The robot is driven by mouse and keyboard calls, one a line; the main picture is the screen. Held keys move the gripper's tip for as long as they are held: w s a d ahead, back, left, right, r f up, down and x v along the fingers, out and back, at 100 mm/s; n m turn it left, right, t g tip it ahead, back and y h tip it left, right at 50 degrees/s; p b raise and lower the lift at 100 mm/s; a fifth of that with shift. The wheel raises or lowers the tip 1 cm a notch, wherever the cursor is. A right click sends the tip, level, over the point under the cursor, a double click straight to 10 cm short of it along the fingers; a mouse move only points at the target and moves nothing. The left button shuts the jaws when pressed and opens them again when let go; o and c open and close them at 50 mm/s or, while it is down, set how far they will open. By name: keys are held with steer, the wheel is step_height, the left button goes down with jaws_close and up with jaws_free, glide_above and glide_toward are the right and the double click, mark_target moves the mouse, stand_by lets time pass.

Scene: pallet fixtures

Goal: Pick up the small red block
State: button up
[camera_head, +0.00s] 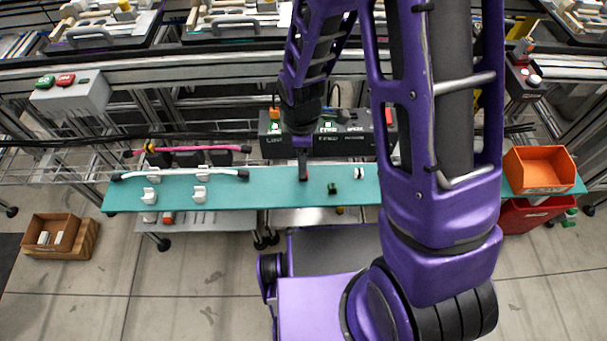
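My gripper (303,172) points down at the middle of the teal bench top (270,192); its fingers appear as one narrow dark shape, so any gap or held thing between them cannot be made out. I see no clear small red block on the bare part of the bench top. A small red piece (168,218) shows on the grey lower shelf below the left half; whether it is the block is unclear. My purple arm hides part of the bench top's right side.
A small dark green block (332,188) and a white-and-black piece (358,173) lie right of my gripper. White clips (200,194) and a white handle bar (180,173) are at left. A black box (345,145) stands behind. An orange bin (540,170) is far right.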

steer(key=f, duration=0.2)
steer(key=f+b, duration=0.1)
steer(key=f, duration=0.2)
steer(key=shift+w+d, duration=0.1)
steer(key=shift+d, duration=0.1)
jaws_close()
